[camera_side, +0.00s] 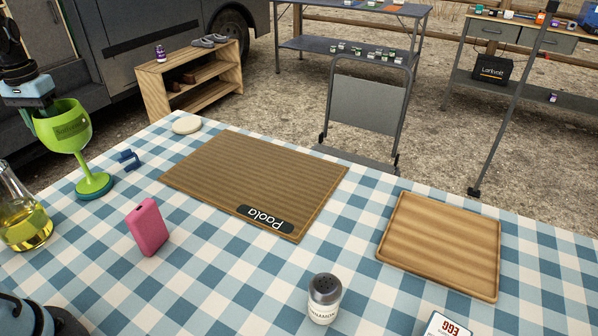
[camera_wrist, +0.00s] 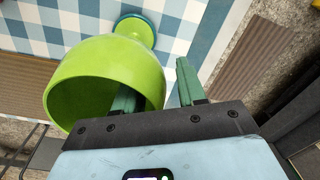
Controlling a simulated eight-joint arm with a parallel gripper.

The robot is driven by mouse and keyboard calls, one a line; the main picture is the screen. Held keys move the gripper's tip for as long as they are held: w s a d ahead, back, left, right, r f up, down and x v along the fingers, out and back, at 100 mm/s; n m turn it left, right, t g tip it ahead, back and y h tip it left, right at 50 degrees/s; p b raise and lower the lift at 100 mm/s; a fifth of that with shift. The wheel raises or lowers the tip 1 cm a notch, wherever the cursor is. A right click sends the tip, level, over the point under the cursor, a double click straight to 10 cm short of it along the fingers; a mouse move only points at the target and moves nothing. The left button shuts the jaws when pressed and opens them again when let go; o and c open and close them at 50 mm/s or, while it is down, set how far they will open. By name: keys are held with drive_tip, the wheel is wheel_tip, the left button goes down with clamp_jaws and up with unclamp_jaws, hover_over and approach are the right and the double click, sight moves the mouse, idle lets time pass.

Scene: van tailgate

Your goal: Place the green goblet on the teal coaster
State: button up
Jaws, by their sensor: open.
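The green goblet (camera_side: 68,128) stands upright at the left of the table. Its foot rests on the teal coaster (camera_side: 94,190), whose edge shows around the foot. The goblet (camera_wrist: 98,75) fills the left of the wrist view, with the coaster (camera_wrist: 140,17) under its foot at the top. My gripper (camera_wrist: 158,82) is open at the bowl's rim. One finger appears inside the bowl and the other outside, with the wall between them; I cannot tell whether either touches. In the side view the bowl partly hides my gripper (camera_side: 38,108).
An oil bottle (camera_side: 24,215) stands close to the goblet, with a blue clip-like object (camera_side: 129,160) on its other side. A pink box (camera_side: 147,227), a brown mat (camera_side: 235,180), a white disc (camera_side: 186,125), a shaker (camera_side: 323,298) and a wooden tray (camera_side: 438,240) lie further right.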

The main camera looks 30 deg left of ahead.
drive_tip(key=r, duration=1.1)
drive_tip(key=shift+w+d+r, duration=0.1)
drive_tip(key=shift+d+r, duration=0.15)
drive_tip(key=shift+r, duration=0.15)
drive_tip(key=w+d+f+m+t+y, duration=0.15)
drive_tip(key=w+d, duration=0.25)
drive_tip(key=d, duration=0.6)
drive_tip(key=s+d+f+m+t, duration=0.1)
drive_tip(key=d+f+t, duration=0.1)
drive_tip(key=d+f, duration=0.2)
drive_tip(key=s+d+f+m+t+h, duration=0.1)
drive_tip(key=d+f+t, duration=0.1)
drive_tip(key=d, duration=0.9)
drive_tip(key=s+d+f+m+t+h, duration=0.1)
drive_tip(key=d+f+t, duration=0.1)
drive_tip(key=d+f, duration=0.3)
drive_tip(key=d, duration=0.3)
drive_tip(key=shift+d+f+m, duration=0.2)
drive_tip(key=shift+f+m, duration=0.1)
drive_tip(key=shift+m, duration=0.05)
drive_tip(key=shift+s, duration=0.1)
